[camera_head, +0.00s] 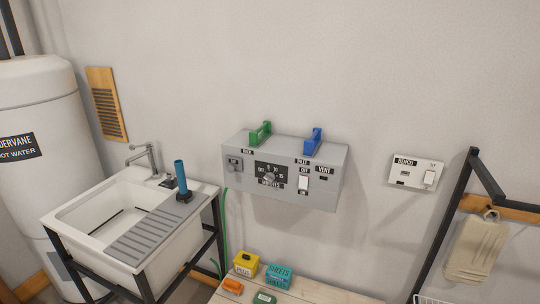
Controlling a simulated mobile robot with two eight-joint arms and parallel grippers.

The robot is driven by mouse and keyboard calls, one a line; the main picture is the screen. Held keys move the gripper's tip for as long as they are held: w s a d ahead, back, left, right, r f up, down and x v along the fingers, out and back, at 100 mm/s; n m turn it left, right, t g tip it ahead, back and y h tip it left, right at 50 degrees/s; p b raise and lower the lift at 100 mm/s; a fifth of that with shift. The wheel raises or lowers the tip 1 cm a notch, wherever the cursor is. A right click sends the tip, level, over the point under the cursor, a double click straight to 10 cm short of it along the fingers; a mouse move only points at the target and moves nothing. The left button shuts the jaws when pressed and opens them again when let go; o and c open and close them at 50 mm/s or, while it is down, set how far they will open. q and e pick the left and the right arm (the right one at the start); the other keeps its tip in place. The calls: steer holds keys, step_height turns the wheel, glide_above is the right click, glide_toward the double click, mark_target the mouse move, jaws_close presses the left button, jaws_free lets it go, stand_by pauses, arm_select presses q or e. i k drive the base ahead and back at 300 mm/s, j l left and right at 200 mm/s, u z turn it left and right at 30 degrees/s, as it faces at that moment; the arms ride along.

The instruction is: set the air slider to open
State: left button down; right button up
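A grey control box (320,184) is fixed to the wall in the middle of the head view. Its front has a small fitting (234,164) at the left, a round dial (268,178), a white switch (303,184) marked off, and a small dark slot (323,178) under a vent label. A green handle (260,134) and a blue handle (313,141) stand on its top. No label reading air is legible, so I cannot tell which part is the air slider or its setting. Neither of my grippers shows.
A sink (100,216) with a tap and a blue-handled tool (181,178) stands at left, beside a white water tank (35,120). A wooden table (325,293) with several small boxes is below. A bench switch plate (416,172) and black rack (446,222) are at right.

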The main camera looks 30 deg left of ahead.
mark_target(232, 163)
steer(key=u, duration=1.4)
